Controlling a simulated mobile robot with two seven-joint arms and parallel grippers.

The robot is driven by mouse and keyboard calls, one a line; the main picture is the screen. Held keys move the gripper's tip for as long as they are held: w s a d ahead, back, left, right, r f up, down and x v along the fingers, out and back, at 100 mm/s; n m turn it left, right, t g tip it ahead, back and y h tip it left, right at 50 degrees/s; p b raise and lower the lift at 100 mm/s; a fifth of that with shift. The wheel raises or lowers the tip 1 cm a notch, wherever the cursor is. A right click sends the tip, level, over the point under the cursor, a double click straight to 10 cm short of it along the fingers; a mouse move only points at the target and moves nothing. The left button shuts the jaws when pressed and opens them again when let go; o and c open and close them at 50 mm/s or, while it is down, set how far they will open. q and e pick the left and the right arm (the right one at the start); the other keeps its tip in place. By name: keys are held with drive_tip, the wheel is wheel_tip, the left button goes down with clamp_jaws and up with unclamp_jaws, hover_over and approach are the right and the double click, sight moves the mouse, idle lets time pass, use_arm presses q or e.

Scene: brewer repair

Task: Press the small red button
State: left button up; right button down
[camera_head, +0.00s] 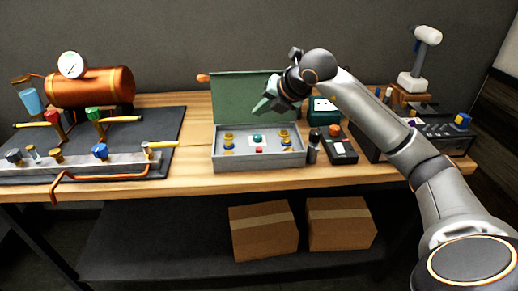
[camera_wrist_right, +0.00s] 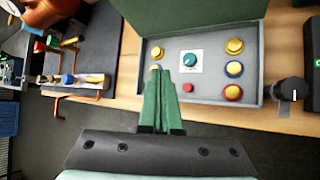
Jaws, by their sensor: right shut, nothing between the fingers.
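The small red button (camera_head: 259,150) is low in the middle of the grey control box (camera_head: 262,162), below a teal knob (camera_head: 257,138). In the right wrist view the small red button (camera_wrist_right: 188,87) shows just right of my fingertips, under the teal knob (camera_wrist_right: 190,60). My right gripper (camera_head: 263,106) is above the box, in front of its raised green lid (camera_head: 232,110). Its green fingers (camera_wrist_right: 158,72) are shut together with nothing between them, apart from the button. They partly hide the left column of buttons in the wrist view. My left gripper is not in view.
A larger red button (camera_wrist_right: 233,91) sits in the box's right column, below yellow and blue ones. A dark cylinder (camera_head: 313,147) and a black handheld device (camera_head: 340,148) stand right of the box. A copper tank (camera_head: 95,88) and pipework with valves are at left.

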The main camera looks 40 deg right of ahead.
drive_tip(key=b, duration=0.4)
hover_over(259, 151)
drive_tip(key=f, duration=0.4)
drive_tip(key=shift+s+d+f, duration=0.2)
drive_tip(key=shift+f, duration=0.2)
wheel_tip(259, 151, down, 3)
drive_tip(key=shift+b, duration=1.1)
drive_tip(key=shift+f, duration=0.3)
drive_tip(key=shift+f+b, duration=0.25)
drive_tip(key=shift+b, duration=0.2)
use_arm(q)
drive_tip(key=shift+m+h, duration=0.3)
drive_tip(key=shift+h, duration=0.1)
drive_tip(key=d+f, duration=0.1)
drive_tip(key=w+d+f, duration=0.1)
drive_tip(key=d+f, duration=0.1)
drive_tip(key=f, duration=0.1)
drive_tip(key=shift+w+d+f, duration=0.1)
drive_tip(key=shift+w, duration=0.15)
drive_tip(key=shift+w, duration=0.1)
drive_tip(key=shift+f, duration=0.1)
